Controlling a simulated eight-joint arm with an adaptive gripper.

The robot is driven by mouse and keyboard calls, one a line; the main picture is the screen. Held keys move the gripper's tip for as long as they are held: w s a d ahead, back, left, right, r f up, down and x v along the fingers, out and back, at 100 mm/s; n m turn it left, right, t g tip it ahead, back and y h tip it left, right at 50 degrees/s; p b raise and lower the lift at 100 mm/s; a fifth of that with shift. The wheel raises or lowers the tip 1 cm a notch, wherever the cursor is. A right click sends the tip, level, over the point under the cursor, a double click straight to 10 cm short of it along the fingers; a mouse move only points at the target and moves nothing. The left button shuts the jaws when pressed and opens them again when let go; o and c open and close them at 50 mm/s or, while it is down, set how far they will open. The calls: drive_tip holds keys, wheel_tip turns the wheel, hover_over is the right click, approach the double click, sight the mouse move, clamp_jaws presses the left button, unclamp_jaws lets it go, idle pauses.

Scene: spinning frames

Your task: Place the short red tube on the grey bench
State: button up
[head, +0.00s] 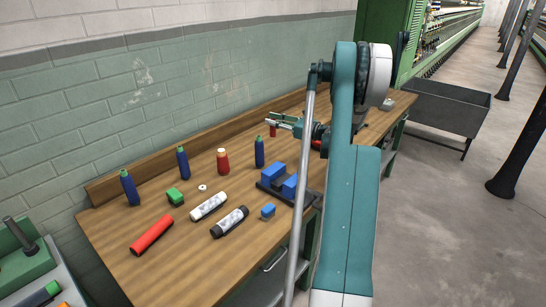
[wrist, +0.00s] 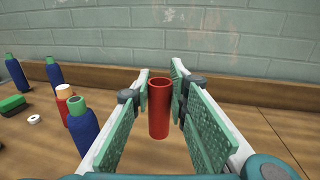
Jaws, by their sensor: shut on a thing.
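My gripper (wrist: 161,95) is shut on a short red tube (wrist: 160,108), which stands upright between the green pads in the wrist view. In the head view the tube (head: 273,130) is a small red piece at the fingers, over the far part of the wooden bench (head: 180,285). I cannot tell whether its bottom touches the wood. A longer red tube (head: 151,233) lies on the bench's near left part. A grey surface (head: 72,285) with a green block-like fixture shows at the lower left of the head view, partly cut off.
Blue bobbins (head: 130,187), a red bobbin (head: 222,161), a green block (head: 175,197), white and black rolls (head: 209,206) and a dark holder with blue blocks (head: 272,175) crowd the bench. A raised wooden edge runs along the wall. A dark cart (head: 440,108) stands right.

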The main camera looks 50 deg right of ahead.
sight(272, 133)
drive_tip(key=shift+w+f, duration=0.1)
drive_tip(key=shift+f, duration=0.65)
drive_tip(key=shift+f+b, duration=0.55)
drive_tip(key=shift+f, duration=1.9)
drive_tip(key=shift+f, duration=0.15)
drive_tip(key=shift+f+b, duration=0.65)
drive_tip(key=shift+f, duration=1.5)
drive_tip(key=shift+f, duration=0.15)
drive_tip(key=o, duration=0.8)
